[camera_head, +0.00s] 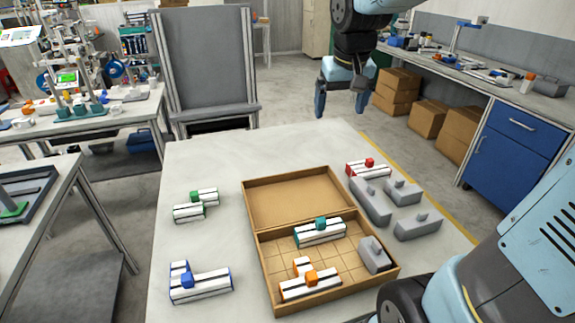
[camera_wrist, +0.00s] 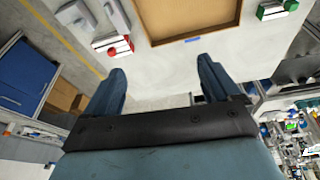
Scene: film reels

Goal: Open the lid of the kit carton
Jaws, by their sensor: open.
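The kit carton is a shallow brown cardboard box (camera_head: 262,262) in the middle of the table. Its lid (camera_head: 290,197) is folded back and lies open on the far side, inner face up. The base has a grid of compartments and holds a white-and-teal piece (camera_head: 320,232), a white-and-orange piece (camera_head: 309,281) and a grey piece (camera_head: 375,256). My gripper (camera_head: 340,108) is open and empty, in the air beyond the table's far edge, apart from the lid. In the wrist view, the open gripper (camera_wrist: 162,72) faces a brown cardboard panel (camera_wrist: 190,38), which looks like the lid.
Right of the carton stand a red-and-white piece (camera_head: 368,168) and several grey pieces (camera_head: 416,226). To the left are a green-and-white piece (camera_head: 196,205) and a blue-and-white piece (camera_head: 200,283). The table (camera_head: 200,158) is clear beyond the lid.

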